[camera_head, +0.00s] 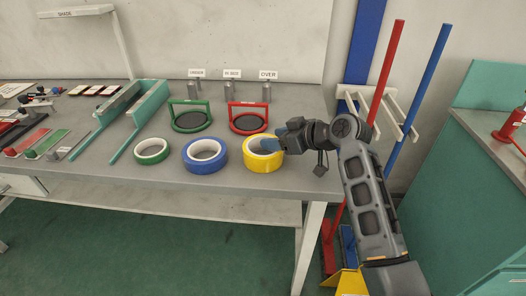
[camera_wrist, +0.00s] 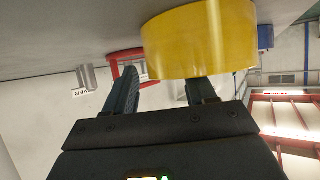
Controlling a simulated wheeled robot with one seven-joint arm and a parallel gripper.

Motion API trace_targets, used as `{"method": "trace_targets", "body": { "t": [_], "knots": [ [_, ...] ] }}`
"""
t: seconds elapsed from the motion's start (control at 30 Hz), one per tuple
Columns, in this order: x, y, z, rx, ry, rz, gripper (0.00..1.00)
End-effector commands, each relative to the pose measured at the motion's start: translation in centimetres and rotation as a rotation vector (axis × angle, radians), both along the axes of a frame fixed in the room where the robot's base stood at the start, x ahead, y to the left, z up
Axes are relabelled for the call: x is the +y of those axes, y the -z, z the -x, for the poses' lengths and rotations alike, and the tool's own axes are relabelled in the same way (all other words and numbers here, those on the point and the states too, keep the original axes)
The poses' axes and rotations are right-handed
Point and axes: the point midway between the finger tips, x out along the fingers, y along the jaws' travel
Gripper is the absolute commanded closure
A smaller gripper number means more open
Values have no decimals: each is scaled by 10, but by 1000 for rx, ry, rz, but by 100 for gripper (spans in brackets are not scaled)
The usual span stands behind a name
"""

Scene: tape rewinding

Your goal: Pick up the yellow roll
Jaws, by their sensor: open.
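The yellow roll (camera_head: 263,163) lies flat near the front right of the grey workbench, the last of a row of tape rolls. My gripper (camera_head: 270,146) is at its right and upper side in the head view, with its fingers over or at the ring. In the wrist view the yellow roll (camera_wrist: 200,40) is large and close. My gripper (camera_wrist: 165,88) is open there, with one finger partly hidden behind the roll and the other to the left of it. I cannot tell whether the fingers touch the roll.
A blue roll (camera_head: 205,163) and a green roll (camera_head: 151,156) lie to the left. A red-framed stand (camera_head: 267,115) and a green-framed stand (camera_head: 190,127) are behind. A teal rack (camera_head: 120,107) stands further left. Red and blue poles rise beyond the workbench's (camera_head: 75,170) right edge.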

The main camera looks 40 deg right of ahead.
Motion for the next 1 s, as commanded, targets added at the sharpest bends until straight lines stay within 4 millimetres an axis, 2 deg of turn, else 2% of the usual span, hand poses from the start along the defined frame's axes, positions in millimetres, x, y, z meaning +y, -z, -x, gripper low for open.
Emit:
{"method": "trace_targets", "body": {
  "t": [0.13,0.7,1.0],
  "knots": [
    [0,0,0,0,0,0,46],
    [0,1,1,2,0,0,100],
    [0,1,1,3,0,-1,100]
  ]
}}
